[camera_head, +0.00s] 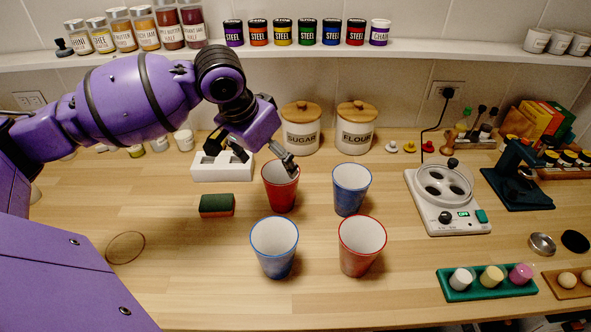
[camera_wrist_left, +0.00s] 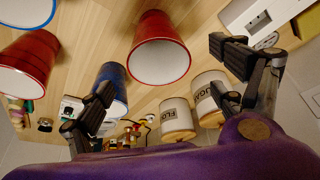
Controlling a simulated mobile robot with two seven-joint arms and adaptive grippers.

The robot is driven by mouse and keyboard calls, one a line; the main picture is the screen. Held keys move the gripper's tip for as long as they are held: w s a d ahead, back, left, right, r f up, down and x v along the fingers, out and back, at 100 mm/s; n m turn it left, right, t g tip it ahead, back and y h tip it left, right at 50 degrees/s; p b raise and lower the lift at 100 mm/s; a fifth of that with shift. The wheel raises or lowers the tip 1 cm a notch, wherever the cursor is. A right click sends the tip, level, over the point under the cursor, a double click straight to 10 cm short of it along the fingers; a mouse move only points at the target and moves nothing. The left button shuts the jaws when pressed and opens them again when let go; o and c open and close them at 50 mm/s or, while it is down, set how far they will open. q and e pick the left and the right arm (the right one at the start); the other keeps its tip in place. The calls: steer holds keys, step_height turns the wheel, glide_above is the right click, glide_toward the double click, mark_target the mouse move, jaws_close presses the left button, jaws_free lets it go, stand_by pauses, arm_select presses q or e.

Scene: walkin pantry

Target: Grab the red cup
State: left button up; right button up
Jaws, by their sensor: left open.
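Two red cups stand upright on the wooden counter. The back red cup (camera_head: 281,192) is just below my left gripper (camera_head: 248,156); the front red cup (camera_head: 361,250) stands nearer the counter's front edge. My left gripper is open and empty, one fingertip overlapping the back cup's rim in the head view; I cannot tell if they touch. In the left wrist view, this red cup (camera_wrist_left: 160,38) shows its open mouth between the spread fingers (camera_wrist_left: 160,68). The other red cup (camera_wrist_left: 25,65) is at the left there. My right gripper is not in view.
A blue cup (camera_head: 351,192) stands right of the back red cup, another blue cup (camera_head: 274,252) in front. A green-brown sponge (camera_head: 217,205) and white tray (camera_head: 222,169) lie left. Sugar (camera_head: 301,132) and flour (camera_head: 356,132) canisters stand behind. A white device (camera_head: 446,205) is right.

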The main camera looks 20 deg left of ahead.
mark_target(281, 176)
arm_select(q)
steer(key=x, duration=0.7)
steer(key=shift+s+d, duration=0.1)
steer(key=shift+d, duration=0.1)
steer(key=shift+f, duration=0.15)
steer(key=c, duration=0.8)
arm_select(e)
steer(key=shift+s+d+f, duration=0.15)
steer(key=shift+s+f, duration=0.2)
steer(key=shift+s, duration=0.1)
